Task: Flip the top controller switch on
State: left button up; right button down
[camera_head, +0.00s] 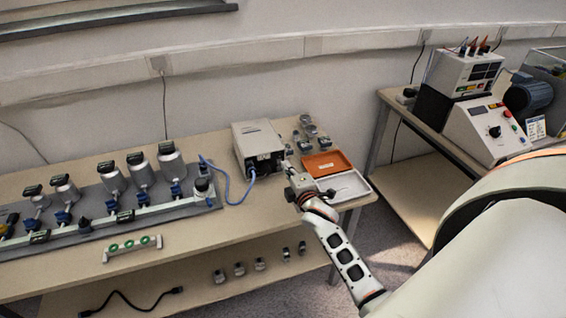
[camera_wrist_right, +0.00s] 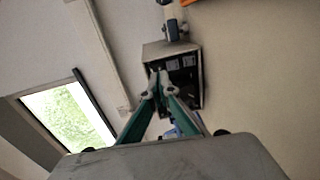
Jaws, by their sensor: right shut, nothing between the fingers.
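The grey controller box (camera_head: 257,138) stands at the back of the left table, its dark front panel facing the room and a blue cable (camera_head: 232,190) running from it. In the right wrist view the controller (camera_wrist_right: 163,48) appears rotated, with its dark panel partly behind the fingertips. Its switch is too small to make out. My right gripper (camera_head: 287,167) is just right of the panel; in the wrist view its fingers (camera_wrist_right: 160,83) are shut and empty, with the tips in front of the panel. I cannot tell whether they touch it. My left gripper is not in view.
An orange and white case (camera_head: 356,186) lies open right of my right gripper. A rail with several cylindrical devices (camera_head: 112,176) fills the table's left part. A small stand with green rings (camera_head: 131,246) sits at the front edge. A second table (camera_head: 440,205) holds instruments.

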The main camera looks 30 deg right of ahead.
aim_at(279, 156)
jog(key=shift+x, duration=1.9)
jog(key=shift+w+d+f+b, duration=0.1)
jog(key=shift+w+f+b, duration=0.2)
jog(key=shift+w, duration=0.1)
jog(key=shift+s+r, duration=0.1)
jog(key=shift+r, duration=0.05)
